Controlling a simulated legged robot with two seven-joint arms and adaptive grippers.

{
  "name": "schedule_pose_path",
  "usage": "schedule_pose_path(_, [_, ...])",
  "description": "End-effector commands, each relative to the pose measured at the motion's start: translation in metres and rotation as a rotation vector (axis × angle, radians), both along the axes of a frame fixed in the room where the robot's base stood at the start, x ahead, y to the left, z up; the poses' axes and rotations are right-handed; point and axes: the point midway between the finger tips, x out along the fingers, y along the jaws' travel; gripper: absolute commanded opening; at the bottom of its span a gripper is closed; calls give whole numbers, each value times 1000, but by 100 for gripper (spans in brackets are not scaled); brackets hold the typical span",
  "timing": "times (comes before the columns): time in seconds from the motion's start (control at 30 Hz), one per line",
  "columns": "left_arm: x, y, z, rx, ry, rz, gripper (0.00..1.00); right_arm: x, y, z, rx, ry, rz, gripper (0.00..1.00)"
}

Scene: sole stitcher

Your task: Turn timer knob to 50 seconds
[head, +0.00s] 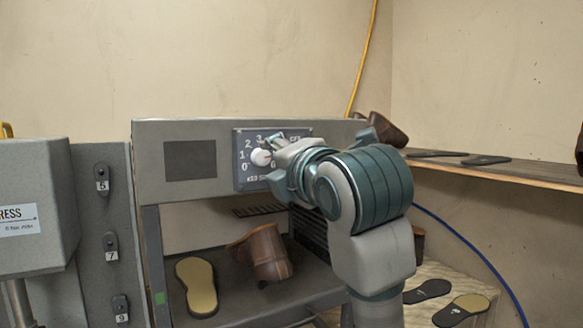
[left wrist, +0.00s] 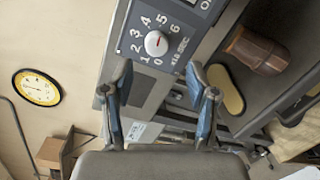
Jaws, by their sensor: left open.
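The timer knob (head: 261,157) is a small round white knob on a dark dial plate (head: 243,178) numbered from 0 up to 6, marked x10 SEC. In the left wrist view the knob (left wrist: 156,43) lies ahead of my fingertips, roughly centred between them, with the numbers around it. Its pointer is too small to read surely. My left gripper (left wrist: 160,84) is open and empty, its two blue-grey fingers apart. In the head view my left gripper (head: 272,143) is in front of the plate and hides its right part. My right gripper is in neither view.
The plate sits on a grey machine housing (head: 150,160). Below, a brown shoe (head: 266,254) and a tan sole (head: 196,286) lie on the machine's shelf. A wooden shelf (head: 510,172) with dark soles is at right. A grey press (head: 35,220) stands at left.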

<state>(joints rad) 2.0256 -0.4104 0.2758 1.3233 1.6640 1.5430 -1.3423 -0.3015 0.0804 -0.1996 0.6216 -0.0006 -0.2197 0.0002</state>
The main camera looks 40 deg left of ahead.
Motion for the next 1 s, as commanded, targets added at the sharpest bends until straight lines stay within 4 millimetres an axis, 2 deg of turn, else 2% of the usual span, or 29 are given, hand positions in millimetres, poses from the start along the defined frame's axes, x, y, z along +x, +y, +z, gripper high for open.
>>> schedule_pose_path(0.13, [-15,-26,1,2,0,-1,59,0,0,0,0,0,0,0])
schedule_pose_path(0.33, [-25,-43,1,0,2,0,59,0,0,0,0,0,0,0])
schedule_pose_path(0.87, [-26,-45,1,-1,2,-1,59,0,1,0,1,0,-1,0])
schedule_pose_path(1.0, [-17,-36,-5,16,-10,35,59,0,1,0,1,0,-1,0])
